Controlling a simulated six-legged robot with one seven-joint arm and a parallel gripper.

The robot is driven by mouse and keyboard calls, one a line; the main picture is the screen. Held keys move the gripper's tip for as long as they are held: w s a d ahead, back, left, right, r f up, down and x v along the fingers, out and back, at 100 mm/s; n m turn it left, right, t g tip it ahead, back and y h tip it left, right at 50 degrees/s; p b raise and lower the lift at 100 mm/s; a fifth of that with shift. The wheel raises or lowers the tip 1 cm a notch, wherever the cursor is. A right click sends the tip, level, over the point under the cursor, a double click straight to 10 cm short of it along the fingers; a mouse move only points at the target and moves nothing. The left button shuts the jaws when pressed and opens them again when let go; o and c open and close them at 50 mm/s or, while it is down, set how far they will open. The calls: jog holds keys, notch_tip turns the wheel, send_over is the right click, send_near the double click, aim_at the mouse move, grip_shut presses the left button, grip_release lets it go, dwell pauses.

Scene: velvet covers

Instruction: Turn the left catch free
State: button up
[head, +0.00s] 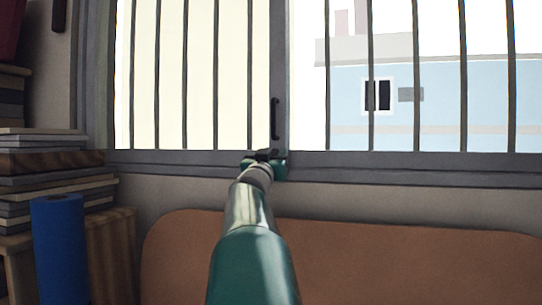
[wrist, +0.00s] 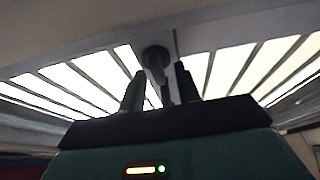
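A window with a grey frame (head: 200,158) fills the back. A dark upright handle (head: 275,118) is on its middle post. My gripper (head: 265,160) is at the lower frame, just below that handle. In the wrist view, my gripper (wrist: 160,68) is open, its two fingers apart. A dark round-ended piece (wrist: 155,56) shows between and just beyond the fingertips; I cannot tell whether it is the left catch or the handle, or whether a finger touches it. No catch can be clearly made out in the head view, where my gripper covers part of the lower frame.
Vertical bars (head: 463,75) cross the window. A brown rounded panel (head: 400,262) stands below the sill. Stacked books (head: 50,165) and a blue cylinder (head: 60,245) are at the left. The wall between sill and panel is bare.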

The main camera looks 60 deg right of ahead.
jog(key=c, duration=0.6)
jog(key=shift+c, duration=0.2)
jog(key=shift+f+m+g, duration=0.1)
jog(key=shift+m+g, duration=0.3)
jog(key=shift+m, duration=0.3)
jog(key=m+g, duration=0.2)
jog(key=m, duration=0.2)
jog(key=m+g, duration=0.2)
jog(key=m, duration=0.1)
jog(key=m+g+y, duration=0.1)
jog(key=m, duration=0.3)
jog(key=shift+s+d+m+g, duration=0.1)
jog(key=shift+m+g, duration=0.2)
jog(key=shift+g, duration=0.1)
jog(key=m+y, duration=0.1)
jog(key=m, duration=0.1)
jog(key=m+g+y, duration=0.1)
jog(key=m, duration=0.2)
jog(key=shift+f, duration=0.15)
jog(key=m+y, duration=0.1)
jog(key=m, duration=0.3)
jog(key=shift+y, duration=0.3)
jog(key=shift+m, duration=0.3)
